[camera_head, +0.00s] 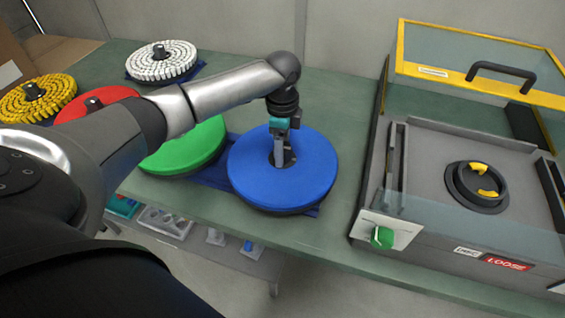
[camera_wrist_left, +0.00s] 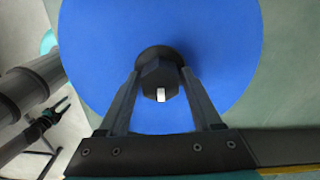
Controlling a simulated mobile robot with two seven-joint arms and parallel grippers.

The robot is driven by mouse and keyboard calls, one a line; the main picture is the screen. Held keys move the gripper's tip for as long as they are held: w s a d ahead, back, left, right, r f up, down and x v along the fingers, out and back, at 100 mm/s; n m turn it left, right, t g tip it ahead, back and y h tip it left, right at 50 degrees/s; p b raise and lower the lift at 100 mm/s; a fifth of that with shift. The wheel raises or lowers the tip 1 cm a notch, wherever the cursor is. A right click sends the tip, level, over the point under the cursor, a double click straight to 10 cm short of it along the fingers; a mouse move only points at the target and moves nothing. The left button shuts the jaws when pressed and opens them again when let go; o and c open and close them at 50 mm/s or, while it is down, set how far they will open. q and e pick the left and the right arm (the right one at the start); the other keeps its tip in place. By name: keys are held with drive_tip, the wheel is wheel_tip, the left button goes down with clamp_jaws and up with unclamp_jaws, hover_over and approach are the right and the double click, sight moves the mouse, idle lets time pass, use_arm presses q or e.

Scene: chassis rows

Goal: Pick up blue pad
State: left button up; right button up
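The blue pad (camera_head: 310,180) is a thick round disc lying flat on a dark blue base on the green table. It fills much of the left wrist view (camera_wrist_left: 225,50). A dark hub with a hexagonal knob (camera_wrist_left: 160,78) stands at its centre. My left gripper (camera_head: 282,155) points down over this hub, its two fingers (camera_wrist_left: 161,76) straddling the knob. Narrow gaps show beside the knob, so the fingers look open around it. The fingertips' contact with the hub is hidden. What looks like my right gripper (camera_wrist_left: 55,112) shows small at the left wrist view's edge; its opening is unclear.
A green pad (camera_head: 190,148) lies beside the blue one, partly behind my left arm. Red (camera_head: 95,100), yellow (camera_head: 35,97) and white (camera_head: 162,62) discs stand farther left. A grey machine (camera_head: 430,180) with a raised yellow-framed lid (camera_head: 480,65) stands right.

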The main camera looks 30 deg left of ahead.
use_arm(q)
clamp_jaws()
idle(0.3)
drive_tip(key=shift+w+r, duration=0.1)
idle(0.4)
